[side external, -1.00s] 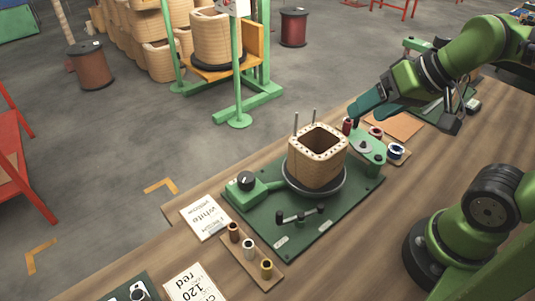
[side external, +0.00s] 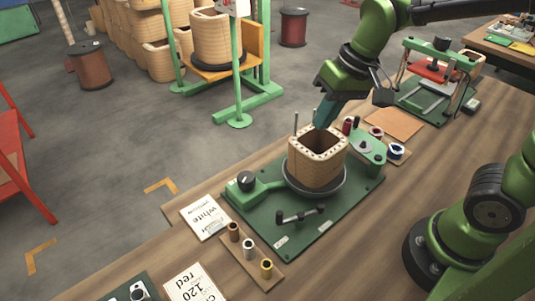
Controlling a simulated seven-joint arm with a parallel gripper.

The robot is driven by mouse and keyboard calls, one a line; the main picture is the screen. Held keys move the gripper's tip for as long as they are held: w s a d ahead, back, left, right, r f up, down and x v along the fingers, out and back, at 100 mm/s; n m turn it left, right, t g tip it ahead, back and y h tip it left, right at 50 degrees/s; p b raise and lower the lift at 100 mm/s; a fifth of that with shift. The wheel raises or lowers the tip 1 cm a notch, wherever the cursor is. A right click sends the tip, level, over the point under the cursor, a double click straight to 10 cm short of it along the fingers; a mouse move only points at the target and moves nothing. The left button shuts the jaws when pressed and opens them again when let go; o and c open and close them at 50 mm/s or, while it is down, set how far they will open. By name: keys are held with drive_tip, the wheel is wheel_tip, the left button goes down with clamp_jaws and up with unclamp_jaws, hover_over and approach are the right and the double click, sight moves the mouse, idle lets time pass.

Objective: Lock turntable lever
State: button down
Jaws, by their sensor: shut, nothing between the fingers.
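The turntable is a dark round disc (side external: 316,194) on a green base plate (side external: 262,232). A tan square coil former (side external: 312,172) with a hollow top stands upright on it, with two thin metal pins at its far side. A lever with black knobs (side external: 300,214) lies low at the front of the plate. A green block with a black knob (side external: 246,182) sits at the plate's left. My gripper (side external: 322,122) has teal fingers, is shut and empty, and points down just above or behind the former's far rim. Its exact distance from the former cannot be told.
Small thread spools (side external: 249,249) stand on a wooden strip at the front left; more spools (side external: 396,152) stand behind the plate's right side. Paper cards (side external: 205,217) lie at left. A green fixture with a red part (side external: 434,70) stands farther back. The table's right middle is clear.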

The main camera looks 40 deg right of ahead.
drive_tip(key=w+a+f+g+h, duration=0.1)
drive_tip(key=w+a+f+g, duration=0.3)
drive_tip(key=w+a+g, duration=0.3)
drive_tip(key=w+a, duration=0.1)
drive_tip(key=a, duration=0.2)
drive_tip(key=shift+w+a+f, duration=0.15)
drive_tip(key=shift+f, duration=0.05)
drive_tip(key=x, duration=0.3)
drive_tip(key=s+x, duration=0.1)
drive_tip(key=x, duration=0.3)
drive_tip(key=s+r+x, duration=0.1)
drive_tip(key=x, duration=0.3)
drive_tip(key=shift+s+a, duration=0.2)
drive_tip(key=shift+s, duration=0.05)
drive_tip(key=shift+s+a, duration=0.15)
drive_tip(key=shift+s, duration=0.35)
